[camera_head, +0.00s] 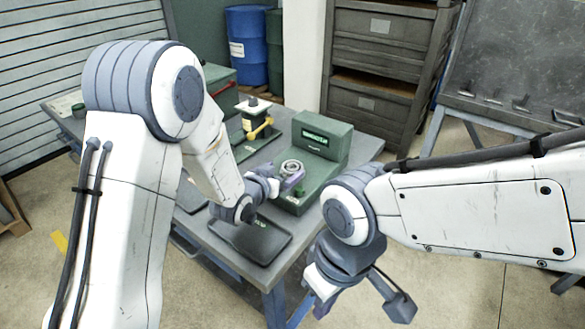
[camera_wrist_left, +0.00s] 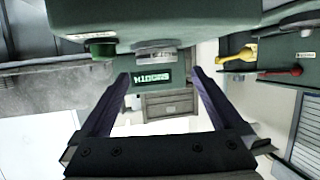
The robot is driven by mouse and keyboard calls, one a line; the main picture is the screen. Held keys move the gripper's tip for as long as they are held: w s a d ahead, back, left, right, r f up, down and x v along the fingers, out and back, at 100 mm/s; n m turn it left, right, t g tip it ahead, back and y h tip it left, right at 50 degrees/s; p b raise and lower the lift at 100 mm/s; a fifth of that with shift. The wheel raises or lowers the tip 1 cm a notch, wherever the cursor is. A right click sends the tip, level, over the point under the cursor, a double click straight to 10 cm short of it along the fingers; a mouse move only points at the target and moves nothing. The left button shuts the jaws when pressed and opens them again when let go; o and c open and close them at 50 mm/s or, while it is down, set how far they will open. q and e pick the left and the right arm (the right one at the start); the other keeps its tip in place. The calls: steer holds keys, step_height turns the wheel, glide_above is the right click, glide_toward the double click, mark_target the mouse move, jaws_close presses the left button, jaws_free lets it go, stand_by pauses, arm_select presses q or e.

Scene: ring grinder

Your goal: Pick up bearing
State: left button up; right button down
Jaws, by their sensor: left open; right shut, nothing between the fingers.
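The bearing (camera_head: 292,167) is a silver ring on the low front part of a green machine (camera_head: 322,140) with a lit display. A silver piece, likely the bearing (camera_wrist_left: 155,56), shows in the left wrist view under the green body, near the space between the fingertips. My left gripper (camera_head: 290,182) is at the bearing's near side, its purple fingers partly hidden by its wrist. In the left wrist view the left gripper (camera_wrist_left: 160,77) is open, with nothing clearly held. My right gripper (camera_head: 325,306) is shut and empty, low in front of the table's right side.
A dark tray (camera_head: 250,239) lies on the grey table (camera_head: 212,233) below the left wrist. A device with a yellow handle (camera_head: 260,131) stands behind the left arm. A green knob (camera_wrist_left: 101,49) sits beside the silver piece.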

mark_target(294, 164)
arm_select(q)
steer(key=p+x, duration=0.1)
steer(key=x, duration=0.3)
steer(key=shift+w+d+f, duration=0.2)
steer(key=shift+d+f, duration=0.1)
steer(key=c, duration=1.4)
steer(key=shift+r, duration=0.1)
steer(key=shift+c, duration=0.7)
steer(key=shift+r, duration=0.1)
